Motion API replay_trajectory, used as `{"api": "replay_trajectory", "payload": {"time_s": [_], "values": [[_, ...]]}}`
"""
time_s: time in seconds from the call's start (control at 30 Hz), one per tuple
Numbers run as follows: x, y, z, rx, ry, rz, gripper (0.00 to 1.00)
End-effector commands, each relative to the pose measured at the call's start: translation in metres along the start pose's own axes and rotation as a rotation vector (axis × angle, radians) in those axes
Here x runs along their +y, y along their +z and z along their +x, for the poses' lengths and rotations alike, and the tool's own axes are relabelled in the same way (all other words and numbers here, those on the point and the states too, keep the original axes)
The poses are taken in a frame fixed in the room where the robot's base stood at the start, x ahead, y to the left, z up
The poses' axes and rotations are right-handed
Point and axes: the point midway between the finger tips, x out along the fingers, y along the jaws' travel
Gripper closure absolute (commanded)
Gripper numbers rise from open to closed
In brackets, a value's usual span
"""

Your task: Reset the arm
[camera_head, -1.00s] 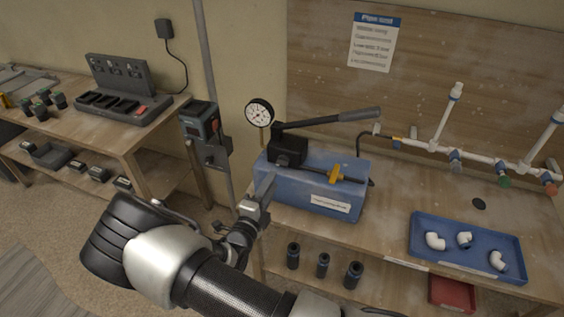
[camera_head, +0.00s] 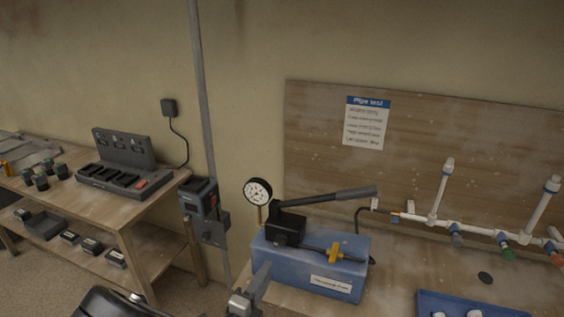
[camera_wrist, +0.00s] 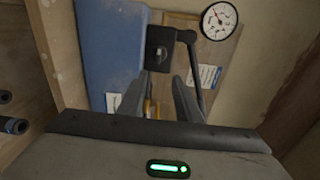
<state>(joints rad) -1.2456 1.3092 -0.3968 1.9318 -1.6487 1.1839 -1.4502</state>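My gripper (camera_head: 262,278) shows at the bottom of the head view, at the front left of the blue pressure test pump (camera_head: 312,280). Most of my arm is below the frame. In the wrist view, my gripper's two fingers (camera_wrist: 157,92) stand apart with nothing held between them. Beyond them the blue pump body (camera_wrist: 103,50) and its black handle mount (camera_wrist: 160,47) show. I cannot tell the exact gap between the fingertips and the pump.
A round gauge (camera_head: 257,191) rises beside the pump, and its long lever (camera_head: 325,198) points right. White pipes (camera_head: 470,232) run along the right bench. A blue tray (camera_head: 460,300) is cut off at the bottom. A charger bank (camera_head: 120,175) sits on the left bench.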

Motion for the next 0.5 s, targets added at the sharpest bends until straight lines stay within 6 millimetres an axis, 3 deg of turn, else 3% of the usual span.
{"api": "replay_trajectory", "payload": {"time_s": [0.17,0.27,0.5], "values": [[-0.051,-0.053,0.021,0.289,0.039,0.361,0.69],[-0.083,-0.099,0.026,0.521,0.040,0.656,0.69],[-0.142,-0.190,0.003,1.052,-0.064,1.355,0.69]]}}
